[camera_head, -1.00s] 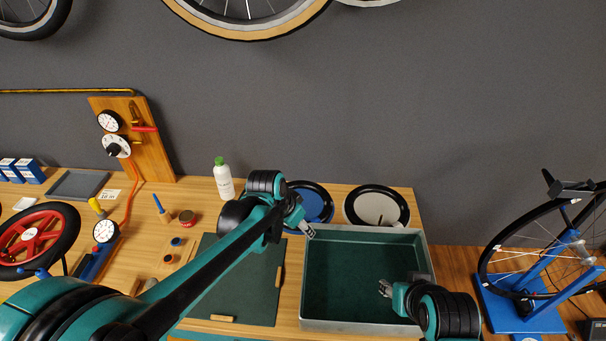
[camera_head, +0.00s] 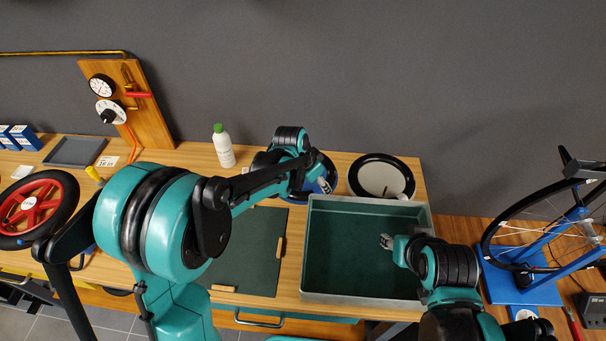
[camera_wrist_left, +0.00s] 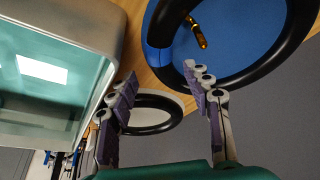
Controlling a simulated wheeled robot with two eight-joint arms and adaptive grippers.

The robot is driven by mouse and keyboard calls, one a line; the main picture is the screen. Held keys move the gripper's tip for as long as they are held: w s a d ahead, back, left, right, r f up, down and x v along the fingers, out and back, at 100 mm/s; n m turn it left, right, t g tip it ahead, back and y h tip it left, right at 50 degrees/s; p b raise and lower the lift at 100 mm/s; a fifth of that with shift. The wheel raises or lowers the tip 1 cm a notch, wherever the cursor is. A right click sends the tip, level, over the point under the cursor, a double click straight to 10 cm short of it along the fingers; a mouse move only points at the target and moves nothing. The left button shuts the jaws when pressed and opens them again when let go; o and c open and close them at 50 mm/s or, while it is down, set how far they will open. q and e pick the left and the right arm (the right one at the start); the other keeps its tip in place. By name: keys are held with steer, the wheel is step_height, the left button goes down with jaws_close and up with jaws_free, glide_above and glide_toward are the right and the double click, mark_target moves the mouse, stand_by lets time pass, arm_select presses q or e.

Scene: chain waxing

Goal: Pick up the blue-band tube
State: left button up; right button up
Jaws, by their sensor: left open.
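The blue-band tube (camera_wrist_left: 276,62) is a black ring around a blue disc (camera_wrist_left: 232,32) in the left wrist view. Its blue band (camera_wrist_left: 160,58) shows on the left side of the ring, and a brass valve (camera_wrist_left: 198,32) points inward. My left gripper (camera_wrist_left: 158,86) is open and empty, with its fingertips near the band; contact cannot be told. In the head view, my left gripper (camera_head: 326,186) is over the right part of this tube, and my arm hides much of it. My right gripper (camera_head: 387,242) is over the green-lined tray; its jaw state is too small to tell.
A second black tube (camera_head: 408,178) lies around a pale disc to the right. The grey-walled tray (camera_head: 366,204) stands in front of both tubes, with an empty floor. A white bottle with a green cap (camera_head: 223,150) stands at the left. A dark mat (camera_head: 245,262) lies left of the tray.

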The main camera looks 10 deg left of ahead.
arm_select(q)
steer(key=b+x, duration=0.1)
steer(key=x, duration=0.3)
steer(key=shift+w, duration=0.1)
steer(key=shift+a, duration=0.1)
steer(key=shift+c, duration=0.9)
jaws_close()
steer(key=shift+r, duration=0.1)
